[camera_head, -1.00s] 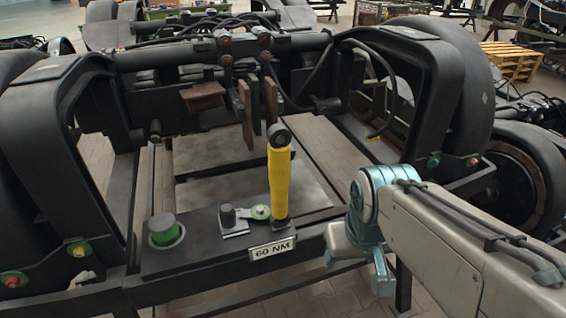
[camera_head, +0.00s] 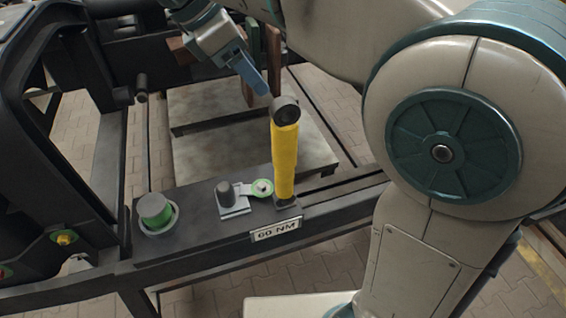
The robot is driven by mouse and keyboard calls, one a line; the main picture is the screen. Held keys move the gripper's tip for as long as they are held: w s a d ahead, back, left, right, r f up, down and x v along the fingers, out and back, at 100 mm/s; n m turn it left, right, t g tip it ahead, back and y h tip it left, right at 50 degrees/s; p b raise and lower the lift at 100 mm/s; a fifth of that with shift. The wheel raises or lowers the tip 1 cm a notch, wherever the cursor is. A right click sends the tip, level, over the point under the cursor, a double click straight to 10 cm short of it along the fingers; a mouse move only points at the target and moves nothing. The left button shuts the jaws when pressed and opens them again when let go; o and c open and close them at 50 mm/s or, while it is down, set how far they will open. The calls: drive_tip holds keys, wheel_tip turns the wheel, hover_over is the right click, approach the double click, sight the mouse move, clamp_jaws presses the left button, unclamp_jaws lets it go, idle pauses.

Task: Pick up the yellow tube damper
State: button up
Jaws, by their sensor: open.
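The yellow tube damper (camera_head: 284,160) stands upright on the dark beam of the bogie frame, with a black ring eye at its top and a dark foot at its base. My gripper (camera_head: 264,86) is above and just behind the damper's top, to its upper left in the picture, pointing down to the right. One blue-grey finger shows clearly. The gripper is open, and no object shows in it. Whether it touches the damper's eye cannot be told from this view.
A black bogie arch (camera_head: 40,140) rises at left. Flat grey plates (camera_head: 215,150) lie behind.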

hover_over(289, 117)
drive_tip(key=a, duration=0.3)
drive_tip(key=f, duration=0.6)
drive_tip(key=shift+s, duration=0.35)
drive_tip(key=x, duration=0.5)
drive_tip(key=shift+w+d+f, duration=0.15)
drive_tip(key=shift+d+f, duration=0.05)
drive_tip(key=shift+d, duration=0.15)
clamp_jaws()
drive_tip(key=shift+f, duration=0.1)
